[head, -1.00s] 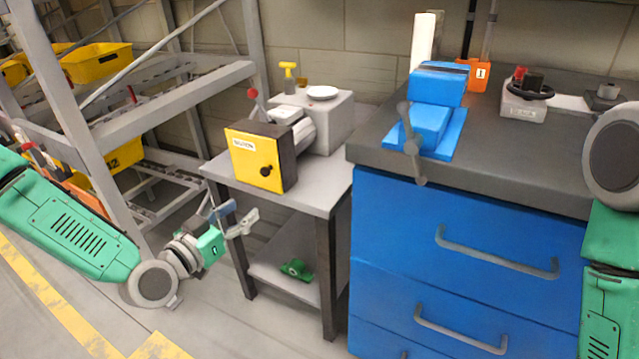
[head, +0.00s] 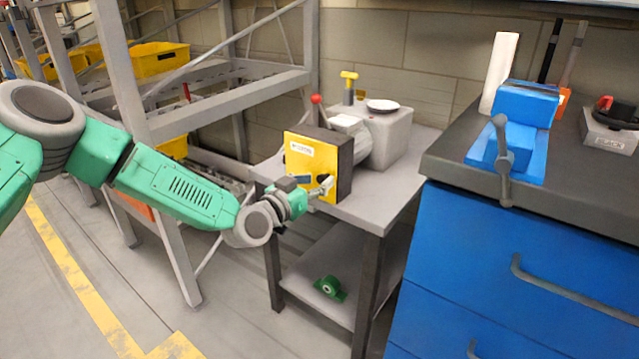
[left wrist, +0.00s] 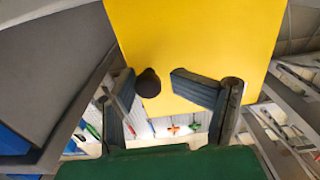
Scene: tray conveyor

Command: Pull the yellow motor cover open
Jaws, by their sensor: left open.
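The yellow motor cover (head: 308,158) is a flat square panel with a white label on the front of the motor unit on the grey side table; it looks closed. Its dark round knob (left wrist: 148,83) shows in the left wrist view against the yellow face (left wrist: 200,35). My left gripper (head: 325,188) is in front of the cover's lower right. In the left wrist view its two fingers (left wrist: 152,82) are spread, with the knob between them, nearer the left finger. I cannot tell whether a finger touches it. My right gripper is not in view.
The grey side table (head: 375,195) has a green part (head: 329,288) on its lower shelf. A metal rack (head: 170,200) stands left, close behind my left arm. A blue drawer bench (head: 480,260) with a blue vise (head: 515,130) stands right.

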